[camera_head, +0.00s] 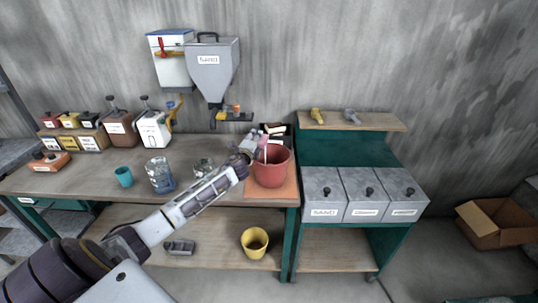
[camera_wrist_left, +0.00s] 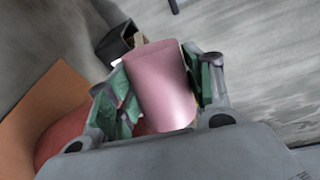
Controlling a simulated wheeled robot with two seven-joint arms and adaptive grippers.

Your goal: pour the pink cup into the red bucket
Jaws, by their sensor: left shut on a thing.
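The red bucket (camera_head: 271,170) stands on an orange mat at the right end of the workbench. My left gripper (camera_head: 258,143) is at the bucket's upper left rim, shut on the pink cup (camera_head: 263,140). A thin whitish streak runs down from the cup into the bucket. In the left wrist view the pink cup (camera_wrist_left: 160,88) sits between the green-padded fingers of my left gripper (camera_wrist_left: 160,95). Part of the red bucket (camera_wrist_left: 62,138) shows below and left of it. The bucket's contents are hidden. My right gripper is not in view.
A teal cup (camera_head: 124,176), a glass jar with blue contents (camera_head: 160,176) and a clear glass (camera_head: 203,168) stand left on the bench. A grey sand hopper (camera_head: 211,72) hangs above. A yellow bucket (camera_head: 254,242) is on the lower shelf. Grey bins (camera_head: 365,194) stand at right.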

